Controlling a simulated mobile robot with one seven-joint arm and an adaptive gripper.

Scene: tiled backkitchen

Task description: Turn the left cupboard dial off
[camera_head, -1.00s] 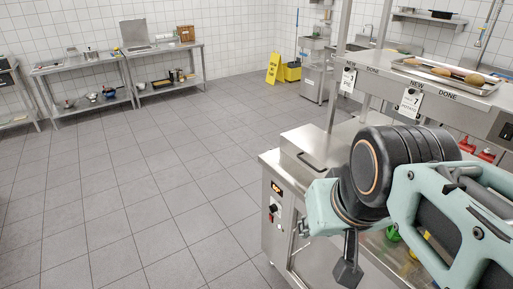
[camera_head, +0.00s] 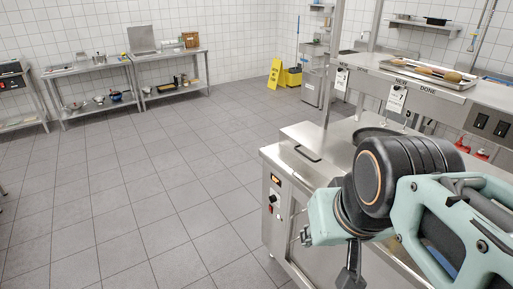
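The left cupboard (camera_head: 278,240) is a stainless-steel unit right of centre. Its narrow front panel has a small lit orange display (camera_head: 276,180), a dark dial (camera_head: 271,198) below it and a small red spot under the dial. The dial's exact setting is too small to read. My arm crosses the right side, in front of the cupboard's worktop. A dark piece at my arm's end, seemingly part of my gripper (camera_head: 349,268), hangs to the right of the dial and apart from it in the picture. Its fingers cannot be made out clearly, and no held object shows.
The tiled floor (camera_head: 130,200) left of the cupboard is clear. A handled lid (camera_head: 306,151) and a dark pan (camera_head: 372,133) are on the worktop. A tray of bread (camera_head: 430,73) sits on the shelf above. A yellow floor sign (camera_head: 274,74) stands far back.

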